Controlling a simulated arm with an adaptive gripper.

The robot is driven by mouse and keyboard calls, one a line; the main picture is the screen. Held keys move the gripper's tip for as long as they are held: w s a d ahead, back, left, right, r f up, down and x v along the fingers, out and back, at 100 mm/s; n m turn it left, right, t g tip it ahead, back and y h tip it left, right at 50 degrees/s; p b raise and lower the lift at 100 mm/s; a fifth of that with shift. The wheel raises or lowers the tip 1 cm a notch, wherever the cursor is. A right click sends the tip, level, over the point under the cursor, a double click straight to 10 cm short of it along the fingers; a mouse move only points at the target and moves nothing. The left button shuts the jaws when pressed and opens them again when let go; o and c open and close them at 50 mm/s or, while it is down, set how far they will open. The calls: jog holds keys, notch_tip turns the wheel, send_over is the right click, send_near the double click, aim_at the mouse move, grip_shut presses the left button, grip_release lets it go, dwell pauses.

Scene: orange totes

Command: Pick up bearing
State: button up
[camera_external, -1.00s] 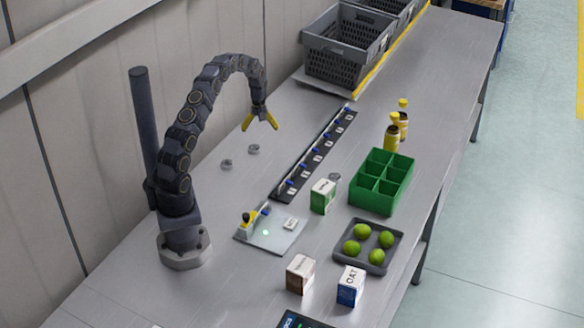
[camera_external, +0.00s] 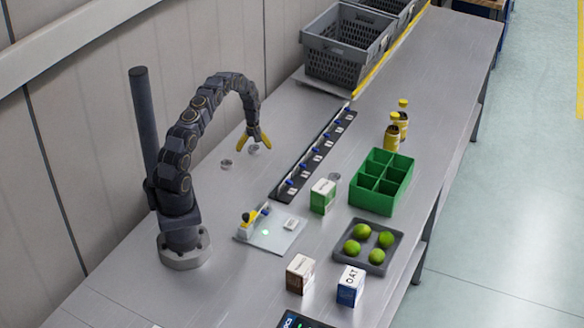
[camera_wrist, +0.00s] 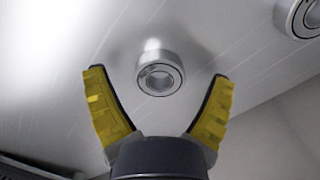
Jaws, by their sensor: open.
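A silver ring-shaped bearing (camera_wrist: 160,75) lies on the grey table, between and just beyond my fingertips in the wrist view. In the external view this bearing (camera_external: 253,149) is at my fingertips. A second bearing (camera_external: 227,164) lies to its left and nearer my base; a bearing also shows at the upper right corner of the wrist view (camera_wrist: 298,16). My gripper (camera_external: 254,147) points down with its yellow fingers spread. In the wrist view my gripper (camera_wrist: 158,80) is open, with a gap on both sides of the bearing and no visible contact.
A black strip (camera_external: 315,158) with several blue-topped parts lies right of my gripper. Beyond it stand a green divided box (camera_external: 382,181), yellow bottles (camera_external: 392,133) and a green-white carton (camera_external: 322,197). Grey crates (camera_external: 345,48) stand at the back. Table around the bearings is clear.

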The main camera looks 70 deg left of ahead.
jog(key=c, duration=1.2)
jog(key=shift+r, duration=0.1)
